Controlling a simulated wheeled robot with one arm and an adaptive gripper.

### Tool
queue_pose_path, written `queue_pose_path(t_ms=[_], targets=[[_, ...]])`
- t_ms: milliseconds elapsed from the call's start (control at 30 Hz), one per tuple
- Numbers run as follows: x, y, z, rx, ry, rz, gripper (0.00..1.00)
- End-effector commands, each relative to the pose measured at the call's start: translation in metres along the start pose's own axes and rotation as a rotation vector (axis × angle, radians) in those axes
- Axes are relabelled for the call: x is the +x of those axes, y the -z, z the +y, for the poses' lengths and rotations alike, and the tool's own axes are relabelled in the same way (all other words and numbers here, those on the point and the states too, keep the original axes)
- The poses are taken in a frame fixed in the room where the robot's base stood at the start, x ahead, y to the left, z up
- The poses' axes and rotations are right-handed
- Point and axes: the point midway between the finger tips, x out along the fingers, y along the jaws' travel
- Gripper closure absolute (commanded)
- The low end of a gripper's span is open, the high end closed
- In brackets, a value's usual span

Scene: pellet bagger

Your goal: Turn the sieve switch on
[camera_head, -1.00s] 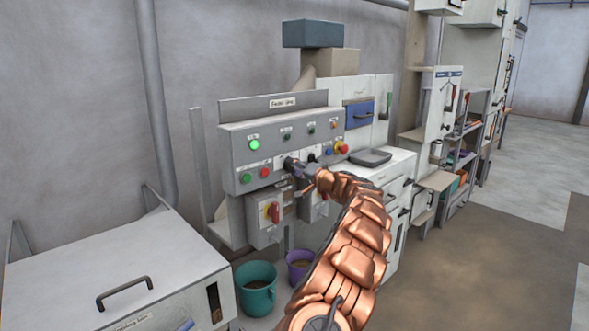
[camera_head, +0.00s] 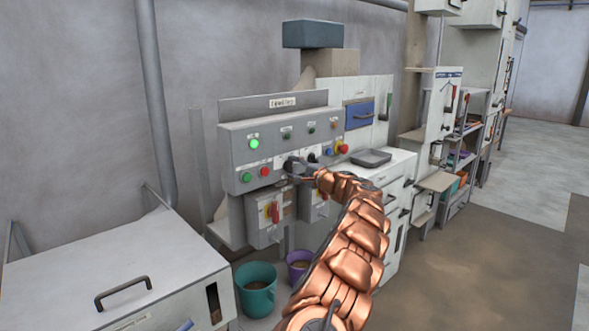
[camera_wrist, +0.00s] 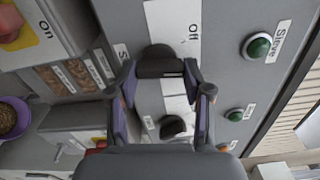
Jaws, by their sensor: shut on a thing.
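The sieve switch (camera_wrist: 160,63) is a black rotary knob on the grey control panel, between my fingertips in the wrist view. My gripper (camera_wrist: 160,72) is shut on it. An "Off" label (camera_wrist: 190,25) is beside the knob; the "On" side is not readable. A green lamp (camera_wrist: 258,46) labelled "Sieve" sits on the same panel and looks dark. In the head view my gripper (camera_head: 298,171) is at the panel's middle (camera_head: 232,145) and partly hides the knob, so its exact angle is hard to tell.
A second black knob (camera_wrist: 173,127) is close beside my gripper. The panel also has a lit green lamp (camera_head: 254,144), a red button (camera_head: 265,171) and a red emergency button (camera_head: 343,148). Red-handled switch boxes (camera_head: 272,212) and buckets (camera_head: 257,288) are below.

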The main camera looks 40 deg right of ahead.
Motion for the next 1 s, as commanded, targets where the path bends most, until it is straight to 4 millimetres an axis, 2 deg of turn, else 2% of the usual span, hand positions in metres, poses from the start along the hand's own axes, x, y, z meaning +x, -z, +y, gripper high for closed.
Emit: queue_pose_path(t_ms=[200, 500, 1000], targets=[[-0.0001, 0.0002, 0.0006, 0.179, -0.001, 0.001, 0.85], [-0.0001, 0.0000, 0.0016, 0.345, -0.001, 0.001, 0.85], [-0.0001, 0.0001, 0.0029, 0.413, -0.001, 0.001, 0.85]])
